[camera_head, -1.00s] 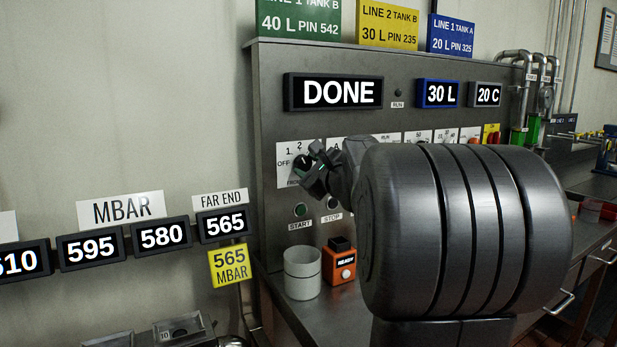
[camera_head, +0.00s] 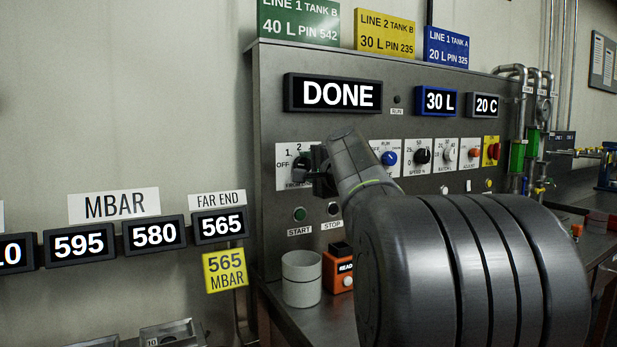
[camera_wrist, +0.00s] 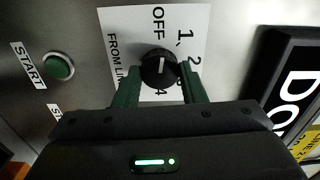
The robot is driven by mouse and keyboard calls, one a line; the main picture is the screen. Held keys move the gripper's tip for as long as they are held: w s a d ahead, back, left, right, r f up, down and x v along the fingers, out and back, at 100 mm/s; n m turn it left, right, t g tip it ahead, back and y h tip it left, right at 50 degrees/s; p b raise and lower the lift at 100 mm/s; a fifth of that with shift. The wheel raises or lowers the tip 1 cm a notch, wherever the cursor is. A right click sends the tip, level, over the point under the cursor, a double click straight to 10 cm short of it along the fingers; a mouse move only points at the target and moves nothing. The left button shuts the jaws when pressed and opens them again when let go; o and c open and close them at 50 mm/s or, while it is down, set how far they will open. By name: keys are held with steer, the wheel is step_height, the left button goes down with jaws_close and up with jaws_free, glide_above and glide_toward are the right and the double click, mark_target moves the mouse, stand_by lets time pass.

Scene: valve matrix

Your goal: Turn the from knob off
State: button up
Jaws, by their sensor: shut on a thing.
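The from knob (camera_head: 300,168) is a round black knob on a white plate at the left of the grey panel. In the wrist view, the knob (camera_wrist: 157,66) has a white line that lies roughly in line with the OFF mark above it. The marks 1 and 2 are to its right, and a finger partly hides the other marks. My gripper (camera_head: 315,171) is at the plate in the head view. In the wrist view, the two green fingers of my gripper (camera_wrist: 159,73) are on either side of the knob and shut on it.
The display (camera_head: 333,94) reads DONE. The START button (camera_head: 300,214) and STOP button (camera_head: 333,210) are below the plate. A blue knob (camera_head: 389,158) and other knobs are to the right. A grey cup (camera_head: 301,279) and an orange box (camera_head: 338,268) stand on the counter below.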

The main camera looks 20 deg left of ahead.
steer(key=shift+f+n+b, duration=0.1)
steer(key=shift+n+b, duration=0.5)
steer(key=shift+n, duration=0.2)
steer(key=o, duration=1)
steer(key=v, duration=1.4)
steer(key=shift+b, duration=0.3)
steer(key=shift+w+a, duration=0.1)
steer(key=shift+a, duration=0.05)
steer(key=x, duration=1.3)
steer(key=shift+w+a+p, duration=0.25)
steer(key=shift+p, duration=0.05)
